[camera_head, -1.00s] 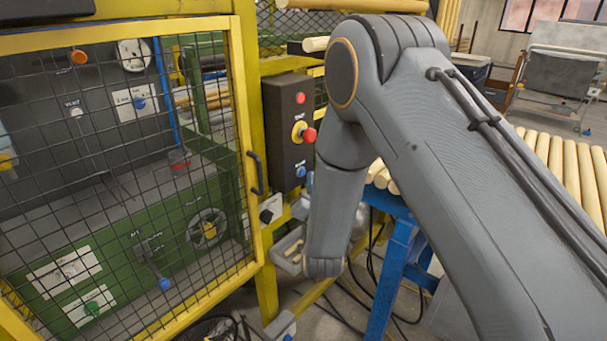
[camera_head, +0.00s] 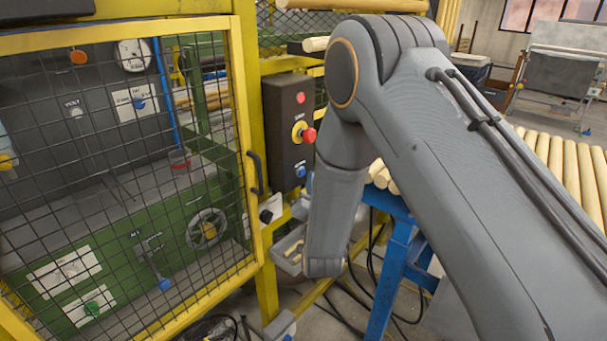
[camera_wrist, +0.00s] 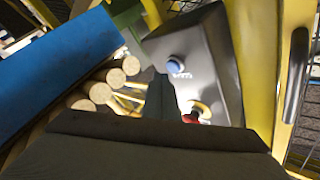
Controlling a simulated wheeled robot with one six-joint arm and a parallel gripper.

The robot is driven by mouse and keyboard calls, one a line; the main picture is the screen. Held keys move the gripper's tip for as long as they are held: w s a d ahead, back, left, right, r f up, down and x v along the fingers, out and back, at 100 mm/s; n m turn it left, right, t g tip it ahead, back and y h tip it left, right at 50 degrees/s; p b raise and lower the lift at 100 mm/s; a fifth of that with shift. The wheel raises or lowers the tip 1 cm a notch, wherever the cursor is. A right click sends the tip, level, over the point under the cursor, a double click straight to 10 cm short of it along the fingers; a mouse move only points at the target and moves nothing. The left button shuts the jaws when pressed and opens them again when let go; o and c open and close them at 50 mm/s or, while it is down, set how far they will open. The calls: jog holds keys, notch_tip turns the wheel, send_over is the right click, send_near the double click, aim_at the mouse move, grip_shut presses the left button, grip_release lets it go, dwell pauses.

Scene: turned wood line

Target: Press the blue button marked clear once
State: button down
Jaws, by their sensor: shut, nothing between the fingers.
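A dark control box (camera_head: 286,130) is mounted on the yellow frame, with a blue button (camera_head: 301,171) low on its face. A small label sits by the button, too small to read. In the wrist view the blue button (camera_wrist: 175,64) is on the box's face (camera_wrist: 205,50), near the tip of my gripper (camera_wrist: 160,82). My gripper is shut and empty; a gap seems to show between its tip and the button, but I cannot tell the distance. The head view hides my gripper behind my arm.
On the same box are a red button (camera_head: 300,98) and a red mushroom knob on yellow (camera_head: 308,135). A mesh door (camera_head: 120,180) with a black handle (camera_head: 256,172) is at left. Blue stand (camera_head: 396,270) and wooden rods (camera_head: 560,165) lie right.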

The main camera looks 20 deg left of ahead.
jog(key=shift+w+a, duration=0.1)
jog(key=shift+a, duration=0.1)
jog(key=shift+w+a, duration=0.1)
jog(key=shift+a, duration=0.1)
jog(key=shift+w+a+b, duration=0.1)
jog(key=shift+a+b, duration=0.25)
jog(key=shift+b, duration=0.1)
dwell(0.7)
jog(key=shift+d, duration=0.1)
jog(key=shift+s+d, duration=0.3)
jog(key=shift+d, duration=0.35)
jog(key=shift+d, duration=0.1)
jog(key=shift+s+d+p, duration=0.15)
jog(key=shift+s+d, duration=0.15)
jog(key=shift+d, duration=0.45)
jog(key=shift+s+d+p, duration=0.1)
jog(key=shift+s+d, duration=0.25)
jog(key=shift+d, duration=0.4)
jog(key=shift+s+d+p, duration=0.15)
jog(key=shift+s+d, duration=0.15)
jog(key=shift+d, duration=0.45)
